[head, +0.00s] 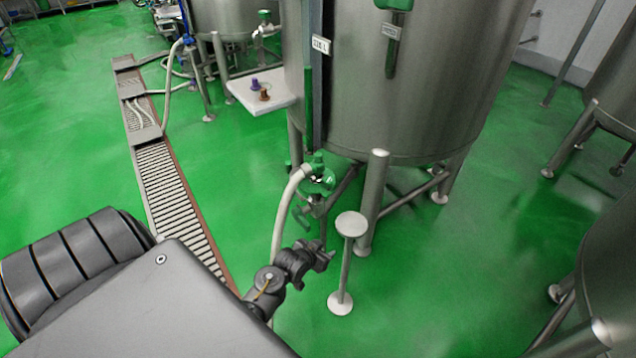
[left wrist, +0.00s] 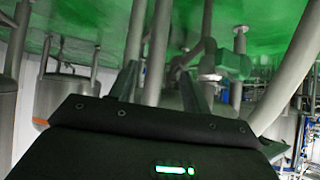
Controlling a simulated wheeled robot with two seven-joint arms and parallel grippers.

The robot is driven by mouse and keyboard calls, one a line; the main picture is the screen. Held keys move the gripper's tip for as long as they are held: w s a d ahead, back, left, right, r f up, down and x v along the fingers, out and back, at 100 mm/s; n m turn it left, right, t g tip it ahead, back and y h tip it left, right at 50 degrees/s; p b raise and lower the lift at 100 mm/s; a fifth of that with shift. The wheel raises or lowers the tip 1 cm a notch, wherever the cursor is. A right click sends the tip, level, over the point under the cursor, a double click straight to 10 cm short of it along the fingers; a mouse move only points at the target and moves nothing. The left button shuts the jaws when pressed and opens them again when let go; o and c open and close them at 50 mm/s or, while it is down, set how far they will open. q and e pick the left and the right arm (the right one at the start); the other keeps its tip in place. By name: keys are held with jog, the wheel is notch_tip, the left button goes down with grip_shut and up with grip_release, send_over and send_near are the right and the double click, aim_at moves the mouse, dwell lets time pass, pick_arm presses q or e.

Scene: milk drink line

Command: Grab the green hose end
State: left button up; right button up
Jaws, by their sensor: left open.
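The green hose end (head: 316,172) is at the top of a pale hose (head: 281,215), low at the front of the big steel tank, by a green valve wheel. My left gripper (head: 324,258) is open and empty, below and apart from it. In the left wrist view, which looks upside down, a green fitting (left wrist: 230,65) shows right of my open left gripper (left wrist: 160,80), with the pale hose (left wrist: 292,70) further right. My right gripper is not in view.
The steel tank (head: 420,90) stands on legs behind the hose. A thin post with a round white top (head: 351,224) stands right of my left gripper. A white shelf (head: 262,97) juts out at the tank's left. A floor drain (head: 175,195) runs along the left. Green floor is open further left.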

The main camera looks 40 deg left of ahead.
pick_arm(q)
jog(key=w+a+r+t+y+b, duration=0.2)
jog(key=w+a+r+t+b, duration=0.15)
jog(key=a+r, duration=0.35)
jog(key=n+t+y+b, duration=0.1)
jog(key=n+t+y, duration=0.2)
send_near(317, 158)
jog(key=x, duration=0.5)
jog(key=shift+r+b, duration=0.2)
jog(key=shift+b, duration=0.15)
jog(key=x, duration=0.5)
jog(key=shift+w+f+b, duration=0.1)
jog(key=shift+b, duration=0.2)
jog(key=shift+w+a, duration=0.25)
jog(key=shift+w, duration=0.3)
jog(key=shift+c, duration=0.6)
grip_shut()
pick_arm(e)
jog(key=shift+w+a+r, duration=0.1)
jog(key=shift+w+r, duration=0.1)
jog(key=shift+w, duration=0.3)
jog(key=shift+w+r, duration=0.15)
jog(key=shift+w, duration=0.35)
